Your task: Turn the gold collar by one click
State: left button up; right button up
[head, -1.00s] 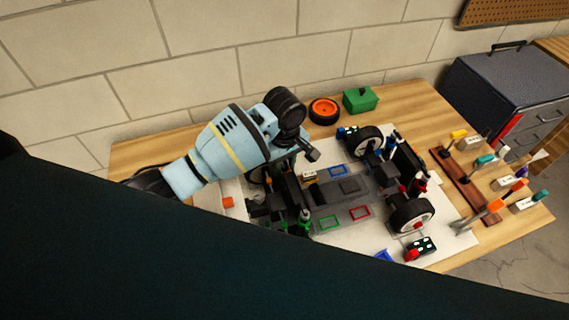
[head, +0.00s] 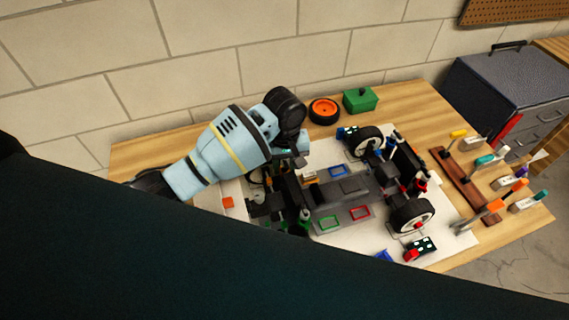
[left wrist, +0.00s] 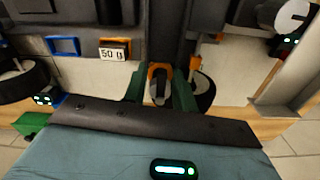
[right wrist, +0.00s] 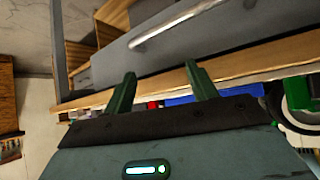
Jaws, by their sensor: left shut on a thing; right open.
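The gold collar (left wrist: 158,72) shows as an orange-gold ring around a dark, grey-tipped shaft at one corner of the RC car. My left gripper (left wrist: 160,92) is shut on it, with a green finger on either side. In the head view the left arm's light blue wrist hangs over the car's chassis (head: 345,190). The left fingertips and the collar are hidden there. My right gripper (right wrist: 161,88) is open and empty, with a grey drawer front beyond it.
An orange-rimmed wheel (head: 324,111) and a green box (head: 361,101) stand at the back of the table. A rack of coloured-handled tools (head: 463,184) and a grey cabinet (head: 505,90) are to the right. A dark shape covers the lower left.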

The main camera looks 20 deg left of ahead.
pick_arm(q)
jog(key=o, duration=1)
notch_tip(320, 180, up, 8)
jog(key=shift+f, duration=0.1)
jog(key=shift+s+f, duration=0.1)
